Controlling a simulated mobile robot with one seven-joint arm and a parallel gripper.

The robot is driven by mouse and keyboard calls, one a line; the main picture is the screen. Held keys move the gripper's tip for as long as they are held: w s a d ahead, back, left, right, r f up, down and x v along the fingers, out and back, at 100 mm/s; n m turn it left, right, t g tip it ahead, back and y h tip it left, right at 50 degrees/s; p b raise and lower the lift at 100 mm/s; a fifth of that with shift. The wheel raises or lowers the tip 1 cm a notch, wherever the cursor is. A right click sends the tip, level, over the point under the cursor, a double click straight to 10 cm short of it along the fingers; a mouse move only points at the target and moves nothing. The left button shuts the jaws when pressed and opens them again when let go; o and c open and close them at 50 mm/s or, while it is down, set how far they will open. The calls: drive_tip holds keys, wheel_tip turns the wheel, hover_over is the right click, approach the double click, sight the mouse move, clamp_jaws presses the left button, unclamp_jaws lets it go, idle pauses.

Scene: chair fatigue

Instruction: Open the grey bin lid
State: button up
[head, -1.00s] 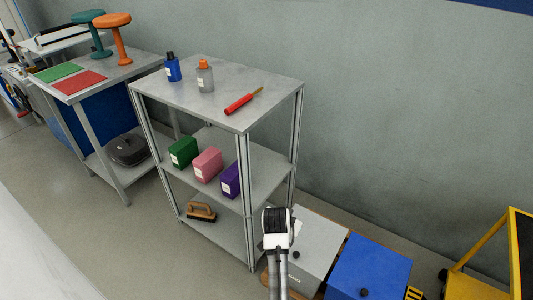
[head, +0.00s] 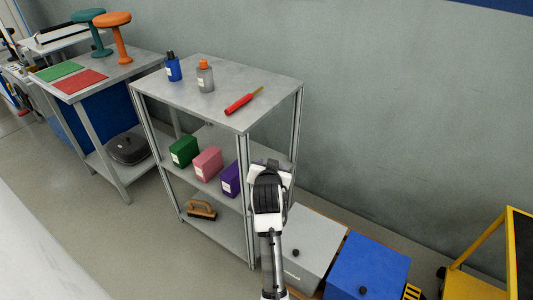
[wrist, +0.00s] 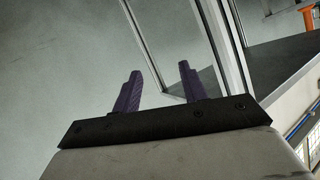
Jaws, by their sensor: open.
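The grey bin (head: 312,238) stands on the floor at the right foot of the metal shelf in the head view. Its pale grey lid looks shut and has a small dark knob near its front edge. My gripper (wrist: 156,88) is open and empty in the wrist view, with its two purple fingers apart. In the head view my arm's end is raised in front of the shelf's right post, above and left of the grey bin. My arm hides part of the bin's left side. The grey bin does not show in the wrist view.
A blue bin (head: 368,264) stands right beside the grey one. The metal shelf (head: 222,92) bears bottles, a red-handled tool and several coloured boxes. A yellow frame (head: 510,255) stands at far right. The wall is behind the bins.

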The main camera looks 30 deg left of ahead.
drive_tip(key=shift+n+t+y, duration=0.3)
drive_tip(key=shift+t+y, duration=0.2)
drive_tip(key=shift+y, duration=0.1)
drive_tip(key=r, duration=0.2)
drive_tip(key=a+r, duration=0.1)
drive_tip(key=r, duration=0.1)
drive_tip(key=shift+s+a+r, duration=0.1)
drive_tip(key=shift+r, duration=0.1)
